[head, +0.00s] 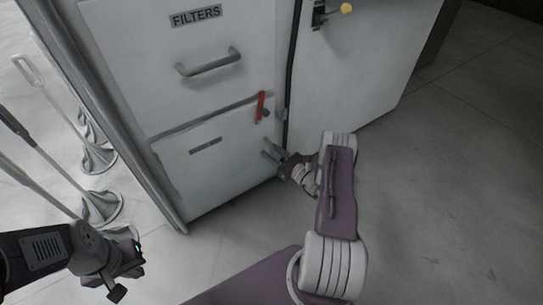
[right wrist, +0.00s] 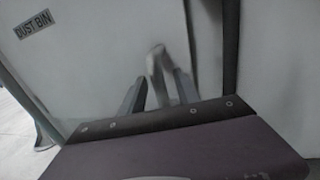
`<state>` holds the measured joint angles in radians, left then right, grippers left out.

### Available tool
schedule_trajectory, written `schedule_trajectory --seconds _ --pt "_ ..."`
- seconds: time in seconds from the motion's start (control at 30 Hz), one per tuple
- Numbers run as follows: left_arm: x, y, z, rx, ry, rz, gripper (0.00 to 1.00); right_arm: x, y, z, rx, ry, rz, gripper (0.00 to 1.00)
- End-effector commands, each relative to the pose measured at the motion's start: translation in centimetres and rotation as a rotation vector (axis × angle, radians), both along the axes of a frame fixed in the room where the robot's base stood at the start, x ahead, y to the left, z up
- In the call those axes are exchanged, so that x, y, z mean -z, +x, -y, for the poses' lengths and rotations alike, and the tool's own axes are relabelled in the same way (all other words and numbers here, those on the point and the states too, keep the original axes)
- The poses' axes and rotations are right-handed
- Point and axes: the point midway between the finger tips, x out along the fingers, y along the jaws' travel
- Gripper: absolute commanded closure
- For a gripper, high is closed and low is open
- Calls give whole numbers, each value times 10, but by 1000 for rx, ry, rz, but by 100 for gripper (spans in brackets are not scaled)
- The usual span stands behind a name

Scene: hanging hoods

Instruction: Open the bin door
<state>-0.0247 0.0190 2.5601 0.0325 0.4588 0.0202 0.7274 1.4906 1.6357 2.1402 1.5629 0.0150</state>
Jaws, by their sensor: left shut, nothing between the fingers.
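The bin door (head: 215,170) is the lower white panel of the cabinet, with a small label (head: 205,146) that reads DUST BIN in the right wrist view (right wrist: 34,24). It looks closed or nearly so. A red lever (head: 261,107) stands upright near its top right corner. My right gripper (head: 269,150) is below the lever, at the door's right edge, with its fingers apart. In the right wrist view, a pale blurred shape (right wrist: 157,72) shows beyond and between the fingers (right wrist: 158,85); I cannot tell what it is. My left gripper (head: 125,276) is shut and empty at the lower left.
Above is a drawer marked FILTERS (head: 196,15) with a bar handle (head: 208,63). To the right is a white panel (head: 350,75) with a yellow-knobbed latch (head: 345,9). The floor at right (head: 450,180) is clear.

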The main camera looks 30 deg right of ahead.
Motion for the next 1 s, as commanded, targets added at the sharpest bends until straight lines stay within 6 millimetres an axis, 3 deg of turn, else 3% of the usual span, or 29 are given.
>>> schedule_trajectory --seconds 0.23,0.37,0.4,1.0 --pt "0 0 0 0 0 0 100 -1 2 0 0 0 0 62" --pt "0 0 0 0 0 0 100 -1 1 0 0 0 0 98" --pt "0 0 0 0 0 0 100 -1 1 -1 0 0 0 100" --pt "0 0 0 0 0 0 100 0 1 -1 0 1 -1 100"
